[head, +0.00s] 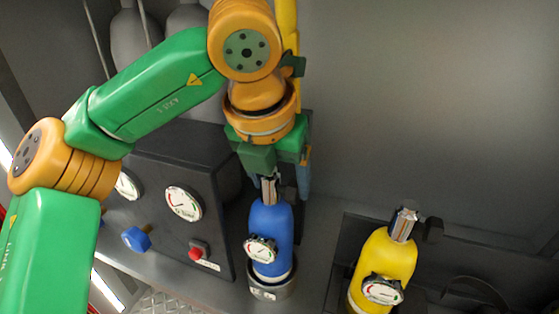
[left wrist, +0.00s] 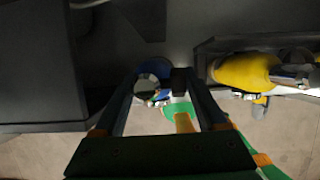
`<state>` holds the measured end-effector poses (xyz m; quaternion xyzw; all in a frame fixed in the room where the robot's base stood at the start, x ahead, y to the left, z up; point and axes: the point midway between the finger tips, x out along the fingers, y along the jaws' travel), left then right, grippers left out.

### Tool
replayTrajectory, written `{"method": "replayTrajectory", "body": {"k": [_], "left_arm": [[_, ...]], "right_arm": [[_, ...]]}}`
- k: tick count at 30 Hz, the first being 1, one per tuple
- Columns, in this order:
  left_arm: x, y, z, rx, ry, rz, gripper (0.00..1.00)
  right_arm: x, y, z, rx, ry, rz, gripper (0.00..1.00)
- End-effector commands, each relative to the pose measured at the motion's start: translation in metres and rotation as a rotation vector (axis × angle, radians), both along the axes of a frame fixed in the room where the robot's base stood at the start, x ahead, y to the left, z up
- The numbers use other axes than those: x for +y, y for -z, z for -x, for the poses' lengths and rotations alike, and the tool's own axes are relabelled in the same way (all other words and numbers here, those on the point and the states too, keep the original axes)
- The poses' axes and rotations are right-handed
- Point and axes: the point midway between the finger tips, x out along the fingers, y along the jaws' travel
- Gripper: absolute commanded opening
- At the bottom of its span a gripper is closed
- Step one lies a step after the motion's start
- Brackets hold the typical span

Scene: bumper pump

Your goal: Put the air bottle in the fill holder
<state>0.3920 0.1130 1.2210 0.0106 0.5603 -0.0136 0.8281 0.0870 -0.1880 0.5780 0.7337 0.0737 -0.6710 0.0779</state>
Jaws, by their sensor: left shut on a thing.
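A blue air bottle (head: 270,225) with a round gauge on its front stands upright in the head view. Its base is in a round grey holder (head: 272,293) with a small label; how deep it sits is hard to tell. My left gripper (head: 269,180) comes down from above and is shut on the metal neck at the bottle's top. In the left wrist view, the two fingers (left wrist: 160,82) reach toward the bottle, of which only a little blue (left wrist: 153,67) shows. My right gripper is not in view.
A yellow bottle (head: 388,258) with a gauge stands in a dark rack at right. A dark panel (head: 190,160) with gauges, a blue knob (head: 136,239) and a red button (head: 196,253) stands close left of the blue bottle. Grey cylinders (head: 133,38) are behind.

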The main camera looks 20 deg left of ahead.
Motion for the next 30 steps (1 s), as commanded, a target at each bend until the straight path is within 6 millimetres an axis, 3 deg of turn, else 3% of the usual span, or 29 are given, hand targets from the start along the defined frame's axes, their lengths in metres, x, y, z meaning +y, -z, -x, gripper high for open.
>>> {"method": "replayTrajectory", "body": {"k": [10,11,13,14,22,30], "left_arm": [[0.000,0.003,0.000,-0.004,0.000,0.002,0.00],[0.000,0.004,0.000,0.000,-0.001,0.001,0.77],[0.000,0.003,0.000,0.000,-0.001,0.000,0.96],[0.000,0.003,0.000,0.000,-0.001,0.000,1.00],[0.000,-0.004,0.001,-0.002,-0.001,0.001,1.00],[0.001,-0.060,0.022,-0.003,-0.003,-0.001,1.00]], "right_arm": [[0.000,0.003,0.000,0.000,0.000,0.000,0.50],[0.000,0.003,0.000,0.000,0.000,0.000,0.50],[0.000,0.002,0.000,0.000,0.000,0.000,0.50],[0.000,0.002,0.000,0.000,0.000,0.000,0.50],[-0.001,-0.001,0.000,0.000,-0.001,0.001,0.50],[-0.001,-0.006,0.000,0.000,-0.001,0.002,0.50]]}}
